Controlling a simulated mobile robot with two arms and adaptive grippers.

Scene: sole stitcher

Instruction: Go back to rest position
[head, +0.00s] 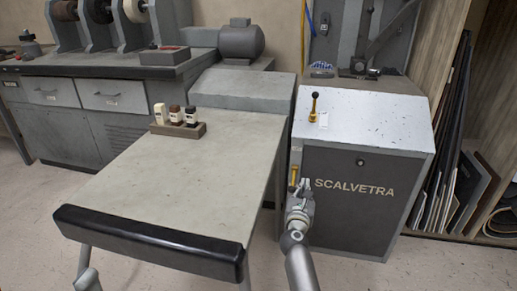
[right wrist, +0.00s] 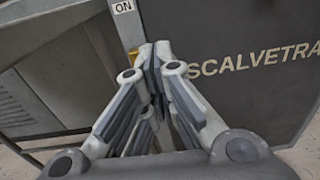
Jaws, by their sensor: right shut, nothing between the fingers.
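My right gripper (head: 304,186) is in front of the left edge of the grey SCALVETRA machine (head: 345,222). It is beside a yellow part (head: 294,174) on that edge; whether they touch cannot be told. In the right wrist view the fingers of my right gripper (right wrist: 155,52) meet at their tips with nothing between them. A white ON label (right wrist: 122,7) and a bit of yellow (right wrist: 134,56) show behind the fingertips.
A table (head: 120,190) with a black padded front edge (head: 150,240) stands left of my right arm. A rack of small bottles (head: 178,129) sits on it. A lever with a black knob (head: 314,104) stands on the machine top. Boards (head: 455,150) lean at the right.

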